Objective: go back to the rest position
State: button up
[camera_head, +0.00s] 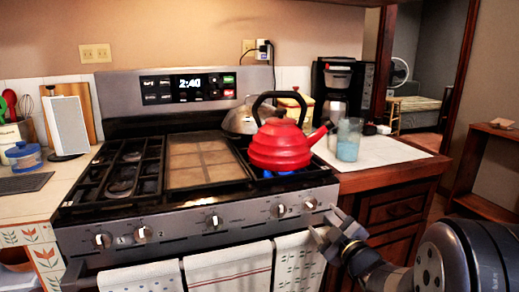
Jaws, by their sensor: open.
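My gripper (326,232) is at the lower right of the head view, in front of the stove's right front edge. Its fingers are apart and nothing shows between them. My arm reaches in from the lower right corner. A red kettle (279,147) with a black handle stands on the right front burner, with its spout toward the right. A blue flame (268,174) shows under it. My gripper is apart from the kettle, lower and nearer to the camera.
The stove (189,222) has a row of knobs and several towels (229,268) on its front rail. The right counter (400,168) holds a glass (348,140) and a coffee maker (340,88). A wooden shelf (490,165) stands at the far right.

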jog(key=x, duration=0.6)
jog(key=shift+w+a+b, duration=0.15)
jog(key=shift+w+b, duration=0.15)
jog(key=shift+w, duration=0.05)
jog(key=p, duration=0.1)
jog(key=m+p, duration=0.1)
jog(key=shift+s+r+p, duration=0.1)
jog(key=shift+r+p, duration=0.2)
jog(key=m+p, duration=0.4)
jog(key=p, duration=0.1)
jog(key=m+p, duration=0.4)
jog(key=p, duration=0.2)
jog(key=shift+p, duration=0.35)
jog(key=g+h, duration=0.1)
jog(key=h, duration=0.1)
send_near(313, 206)
jog(key=s+d+r, duration=0.1)
jog(key=s+d, duration=0.1)
jog(key=shift+s+d+r+m+g+h+p, duration=0.2)
jog(key=shift+s+r+h+p, duration=0.15)
jog(key=shift+r+p, duration=0.15)
jog(key=shift+s+d+r+m+g+h+p, duration=0.1)
jog(key=shift+s+r+g+h+p, duration=0.15)
jog(key=shift+r+h+p, duration=0.2)
jog(key=shift+s+f, duration=0.1)
